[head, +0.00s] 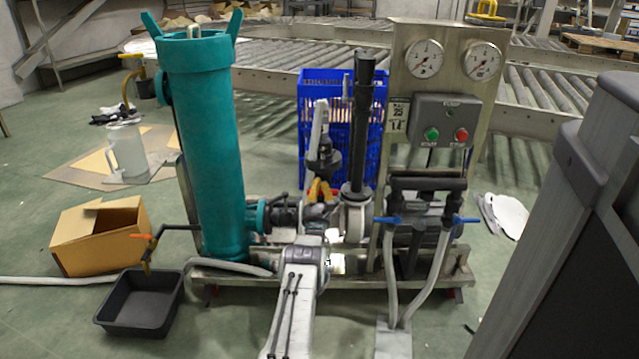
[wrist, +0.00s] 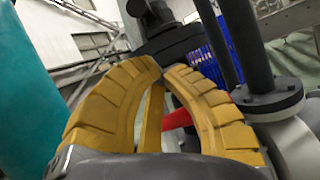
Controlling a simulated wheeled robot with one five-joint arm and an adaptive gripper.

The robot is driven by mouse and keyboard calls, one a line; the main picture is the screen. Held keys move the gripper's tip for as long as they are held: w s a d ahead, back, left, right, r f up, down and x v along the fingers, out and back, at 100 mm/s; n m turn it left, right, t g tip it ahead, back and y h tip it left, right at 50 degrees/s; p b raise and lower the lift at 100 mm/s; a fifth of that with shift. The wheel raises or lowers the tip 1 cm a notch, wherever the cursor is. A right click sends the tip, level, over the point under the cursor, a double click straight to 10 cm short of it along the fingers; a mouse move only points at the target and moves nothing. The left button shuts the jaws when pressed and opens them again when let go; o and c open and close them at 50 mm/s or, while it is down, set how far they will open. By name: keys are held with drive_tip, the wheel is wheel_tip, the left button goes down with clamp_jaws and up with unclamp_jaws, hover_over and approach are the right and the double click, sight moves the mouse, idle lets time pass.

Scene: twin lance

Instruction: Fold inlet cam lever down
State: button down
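My gripper (head: 320,190) has yellow ribbed fingers and is in front of the pipework between the teal filter vessel (head: 205,150) and the black upright pipe (head: 362,125). In the wrist view, the fingers of my gripper (wrist: 163,70) come together at their tips, with nothing seen held. A dark fitting (wrist: 165,28) shows just beyond the tips; I cannot tell whether it is touched. A red part (wrist: 180,118) shows behind the fingers. In the head view, dark inlet pipework (head: 282,215) joins the vessel's side flange. The cam lever cannot be clearly singled out.
A gauge panel (head: 397,80) with a green and a red button stands right of the pipe. A blue crate (head: 313,100) is behind. A black tray (head: 140,305) and cardboard box (head: 98,235) lie on the floor at left. A grey cabinet-like shape fills the right edge.

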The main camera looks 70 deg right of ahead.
sight(323, 159)
drive_tip(key=shift+s+a+r, duration=0.1)
drive_tip(key=shift+s+r, duration=0.1)
drive_tip(key=shift+r, duration=0.55)
drive_tip(key=shift+s+a+r, duration=0.1)
drive_tip(key=shift+s+r, duration=0.05)
drive_tip(key=shift+r, duration=0.6)
drive_tip(key=shift+r, duration=0.1)
